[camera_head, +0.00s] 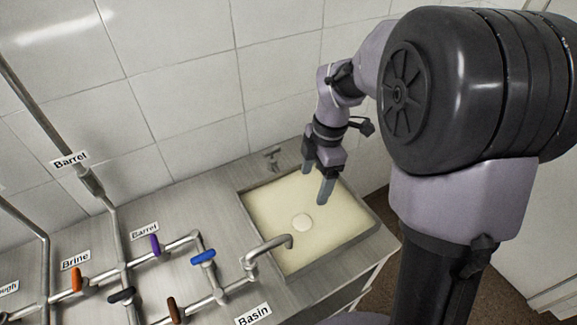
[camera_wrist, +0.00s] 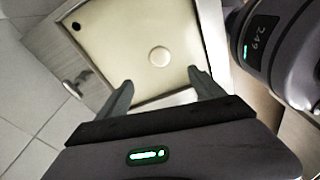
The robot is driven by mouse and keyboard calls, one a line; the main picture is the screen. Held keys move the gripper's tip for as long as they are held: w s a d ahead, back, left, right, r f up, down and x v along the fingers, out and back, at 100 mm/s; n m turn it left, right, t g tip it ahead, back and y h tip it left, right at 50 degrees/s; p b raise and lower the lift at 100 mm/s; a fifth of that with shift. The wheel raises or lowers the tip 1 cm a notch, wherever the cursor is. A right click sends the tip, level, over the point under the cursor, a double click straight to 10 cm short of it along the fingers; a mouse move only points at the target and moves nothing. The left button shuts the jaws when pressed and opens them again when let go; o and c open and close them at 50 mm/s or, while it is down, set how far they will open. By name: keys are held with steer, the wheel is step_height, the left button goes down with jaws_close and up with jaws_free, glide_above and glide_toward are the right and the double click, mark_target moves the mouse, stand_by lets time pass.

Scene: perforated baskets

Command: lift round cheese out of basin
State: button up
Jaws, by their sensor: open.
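The round cheese (camera_head: 301,222) is a small pale disc in the basin (camera_head: 364,233), which looks filled with pale yellowish liquid. In the wrist view the cheese (camera_wrist: 159,57) shows beyond the fingertips, near the middle of the basin (camera_wrist: 213,45). My gripper (camera_head: 314,185) is above the back part of the basin, pointing down, apart from the cheese. In the wrist view my gripper (camera_wrist: 160,88) has its two fingers spread wide with nothing between them.
A curved metal faucet (camera_head: 270,245) reaches over the basin's front left edge. Pipes with coloured valves, such as a blue handle (camera_head: 203,257), stand on the counter at left. A small tap (camera_head: 272,157) is behind the basin. The tiled wall (camera_head: 180,60) rises behind.

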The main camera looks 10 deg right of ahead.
steer(key=b, duration=0.5)
glide_above(303, 221)
steer(key=f, duration=1.1)
steer(key=shift+s+d+f, duration=0.35)
steer(key=f, duration=0.1)
steer(key=f+b, duration=0.1)
steer(key=f, duration=0.1)
steer(key=f+b, duration=0.1)
steer(key=f, duration=0.1)
steer(key=shift+w+a+f, duration=0.1)
steer(key=shift+w+a, duration=0.2)
steer(key=shift+w, duration=0.1)
steer(key=shift+r, duration=0.2)
